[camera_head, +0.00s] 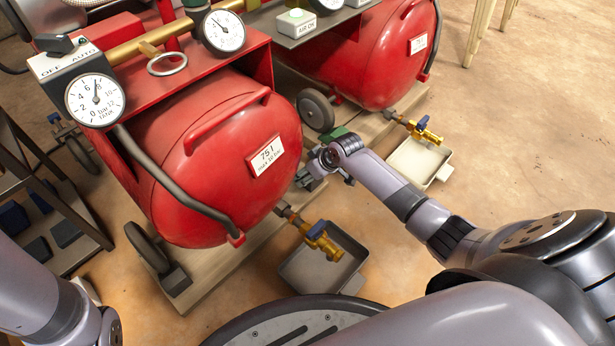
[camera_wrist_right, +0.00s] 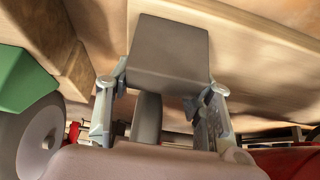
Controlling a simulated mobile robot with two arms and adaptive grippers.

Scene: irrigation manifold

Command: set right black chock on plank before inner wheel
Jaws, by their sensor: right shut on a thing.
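My right gripper (camera_head: 314,172) reaches low between the two red tanks, close to the near tank's right side. In the right wrist view its two fingers (camera_wrist_right: 162,98) are shut on a dark grey-black chock (camera_wrist_right: 168,48), a flat-faced block. In the head view the gripper and tank largely hide this chock. The wooden plank (camera_head: 225,267) runs under the near tank; wood also shows around the chock in the wrist view (camera_wrist_right: 265,85). Whether the chock touches wood I cannot tell. The near tank's inner wheel is hidden behind the tank in the head view. My left gripper is out of frame.
A dark chock (camera_head: 176,280) sits before the near tank's outer wheel (camera_head: 147,247). A green block (camera_head: 338,133) is by the far tank's wheel (camera_head: 315,110). Open floor lies right.

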